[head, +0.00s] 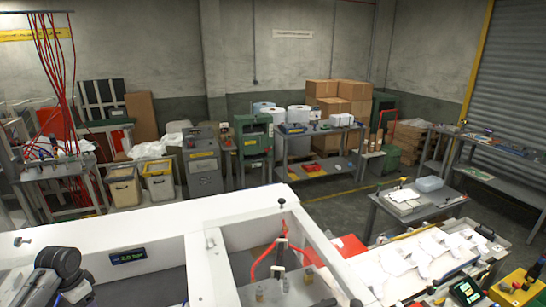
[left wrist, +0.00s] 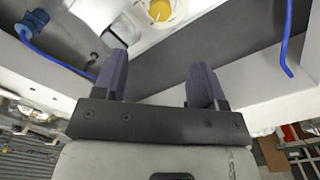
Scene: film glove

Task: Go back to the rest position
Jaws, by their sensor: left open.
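My left gripper (left wrist: 158,82) is open in the left wrist view, with two purple-grey fingers well apart and nothing between them. Beyond the fingers are a grey panel and the white frame of a machine. Part of my left arm (head: 62,272) shows at the lower left of the head view, beside the white machine (head: 150,225). The left fingertips cannot be made out there. My right arm and gripper are in neither view.
The white machine has a small lit display (head: 128,256) and a red-handled fixture (head: 282,250). A bench with white sheets (head: 425,255) stands at the right. A blue hooked rod (left wrist: 287,45) and a yellow round part (left wrist: 160,10) lie beyond the left gripper.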

